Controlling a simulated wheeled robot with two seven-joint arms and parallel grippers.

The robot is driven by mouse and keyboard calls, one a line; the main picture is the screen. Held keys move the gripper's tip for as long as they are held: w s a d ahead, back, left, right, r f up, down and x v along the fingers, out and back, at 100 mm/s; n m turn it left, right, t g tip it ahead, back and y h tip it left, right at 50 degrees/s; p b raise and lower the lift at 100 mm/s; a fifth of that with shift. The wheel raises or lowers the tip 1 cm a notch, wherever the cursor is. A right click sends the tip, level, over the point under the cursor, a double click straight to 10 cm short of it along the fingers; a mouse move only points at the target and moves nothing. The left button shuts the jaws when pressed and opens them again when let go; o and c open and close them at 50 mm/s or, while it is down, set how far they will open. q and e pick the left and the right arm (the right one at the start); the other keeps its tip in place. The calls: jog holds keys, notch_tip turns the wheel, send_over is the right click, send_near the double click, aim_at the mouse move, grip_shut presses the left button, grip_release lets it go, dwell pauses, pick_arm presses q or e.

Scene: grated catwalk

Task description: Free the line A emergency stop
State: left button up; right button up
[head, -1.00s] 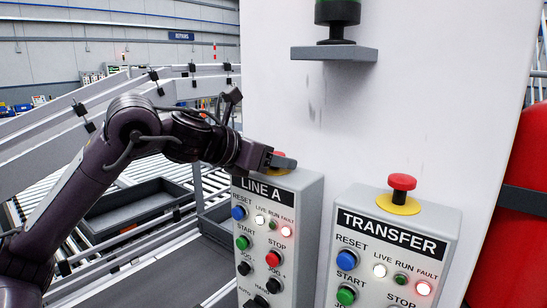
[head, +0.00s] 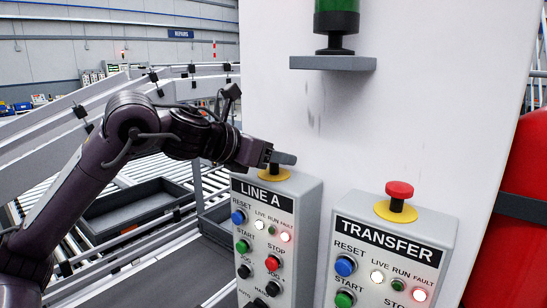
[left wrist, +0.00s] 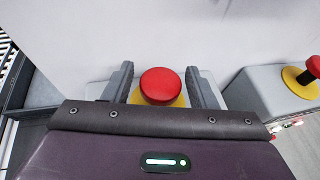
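The line A emergency stop shows in the left wrist view as a red round button (left wrist: 160,84) above a yellow collar (left wrist: 178,101). My left gripper (left wrist: 160,83) has a dark finger on each side of the button, with narrow gaps between, so it looks open around it. In the head view the left gripper (head: 283,158) is over the LINE A box (head: 308,215), and its finger hides the red cap. The yellow collar (head: 272,176) and a little dark stem show beneath. My right gripper is not in view.
The TRANSFER box (head: 446,226) stands to the right with its own red button (head: 399,189) on a yellow collar. A white panel (head: 420,90) rises close behind. A grey shelf (head: 333,63) carries a green lamp above. Conveyor rollers and a grey tray (head: 140,205) lie left.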

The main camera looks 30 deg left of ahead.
pick_arm(q)
jog(key=shift+o, duration=0.4)
jog(key=shift+f, duration=0.15)
jog(key=shift+s+a, duration=0.1)
jog(key=shift+s, duration=0.2)
jog(key=b+v, duration=0.2)
jog(key=v, duration=0.5)
jog(key=shift+b, duration=0.3)
